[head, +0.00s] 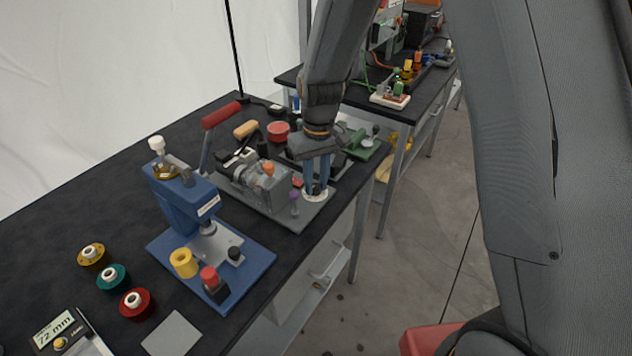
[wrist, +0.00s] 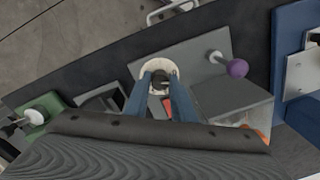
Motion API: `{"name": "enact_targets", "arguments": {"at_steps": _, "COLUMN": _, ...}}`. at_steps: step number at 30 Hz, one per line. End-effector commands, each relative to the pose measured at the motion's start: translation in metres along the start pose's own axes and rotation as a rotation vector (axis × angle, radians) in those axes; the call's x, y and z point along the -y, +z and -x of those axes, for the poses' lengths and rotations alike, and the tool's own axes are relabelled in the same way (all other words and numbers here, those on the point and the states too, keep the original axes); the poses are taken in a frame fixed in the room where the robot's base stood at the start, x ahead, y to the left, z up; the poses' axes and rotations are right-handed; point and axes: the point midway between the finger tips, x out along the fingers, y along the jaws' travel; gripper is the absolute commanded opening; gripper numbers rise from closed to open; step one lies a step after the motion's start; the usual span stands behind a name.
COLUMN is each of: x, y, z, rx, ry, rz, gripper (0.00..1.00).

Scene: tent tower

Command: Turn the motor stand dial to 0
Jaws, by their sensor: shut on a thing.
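The motor stand (head: 262,186) is a grey machine on a grey base plate on the dark bench, with an orange cap and a purple-knobbed lever (wrist: 237,68). Its dial is a round white disc (head: 316,197) at the plate's near right corner; the disc also shows in the wrist view (wrist: 152,69). My gripper (head: 316,190) points down over the disc. In the wrist view its two blue fingers (wrist: 160,84) are shut on a small dark knob at the disc's centre. The fingers hide most of the knob, and I cannot read the dial's marks or setting.
A green tool (head: 362,146) lies to the right. The bench's front edge is close to the dial, with open floor beyond.

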Motion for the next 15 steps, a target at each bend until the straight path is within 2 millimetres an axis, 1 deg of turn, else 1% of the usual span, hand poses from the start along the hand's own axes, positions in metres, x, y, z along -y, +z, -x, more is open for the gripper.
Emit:
{"name": "enact_targets", "arguments": {"at_steps": 6, "x": -0.0002, "y": -0.0017, "z": 0.0011, "rx": 0.003, "ry": 0.001, "rz": 0.16, "gripper": 0.0}}
{"name": "enact_targets", "arguments": {"at_steps": 15, "x": -0.0004, "y": -0.0024, "z": 0.0016, "rx": 0.007, "ry": 0.001, "rz": 0.295, "gripper": 0.0}}
